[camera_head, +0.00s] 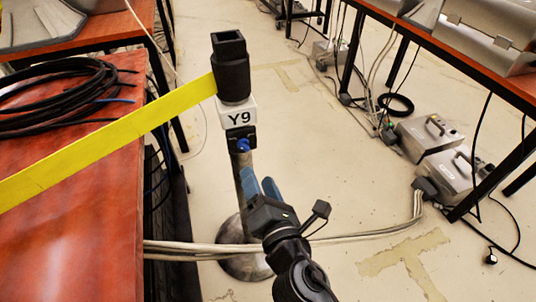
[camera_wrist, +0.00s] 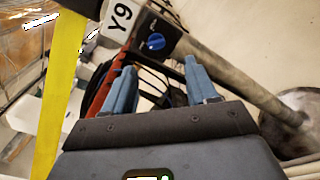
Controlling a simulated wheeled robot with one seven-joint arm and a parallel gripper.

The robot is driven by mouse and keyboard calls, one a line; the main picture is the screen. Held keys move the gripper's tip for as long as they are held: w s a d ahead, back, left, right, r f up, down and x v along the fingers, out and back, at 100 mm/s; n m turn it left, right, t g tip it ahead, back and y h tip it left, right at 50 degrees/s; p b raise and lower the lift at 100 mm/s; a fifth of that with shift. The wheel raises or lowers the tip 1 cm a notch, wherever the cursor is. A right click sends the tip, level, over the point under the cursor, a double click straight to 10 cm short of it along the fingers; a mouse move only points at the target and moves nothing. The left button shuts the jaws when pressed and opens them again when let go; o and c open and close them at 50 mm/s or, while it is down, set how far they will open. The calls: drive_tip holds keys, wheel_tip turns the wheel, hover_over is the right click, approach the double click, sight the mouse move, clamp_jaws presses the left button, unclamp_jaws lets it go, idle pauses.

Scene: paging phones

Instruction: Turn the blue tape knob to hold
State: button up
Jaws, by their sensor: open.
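The blue tape knob (camera_head: 243,145) sits on a small black box on a grey stanchion post, just under a white Y9 label (camera_head: 238,117). In the wrist view the knob (camera_wrist: 155,41) is a round blue dial with a light pointer mark, beyond my fingertips and between their lines. The word markings beside it are too small to read. My gripper (camera_head: 262,187) is open and empty, below the knob and apart from it. Its two blue fingers (camera_wrist: 160,77) also show in the wrist view, pointing towards the black box.
A yellow tape (camera_head: 110,138) runs from the post's black head (camera_head: 231,70) to the left, over a red-brown table (camera_head: 75,200) with coiled black cables. Pale cables (camera_head: 330,238) cross the floor by the post's round base (camera_head: 243,262). Grey boxes (camera_head: 430,135) stand right.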

sight(246, 148)
drive_tip(key=shift+n, duration=0.4)
drive_tip(key=x, duration=0.9)
drive_tip(key=shift+w+a+r, duration=0.1)
drive_tip(key=shift+r, duration=0.2)
drive_tip(key=c, duration=1.1)
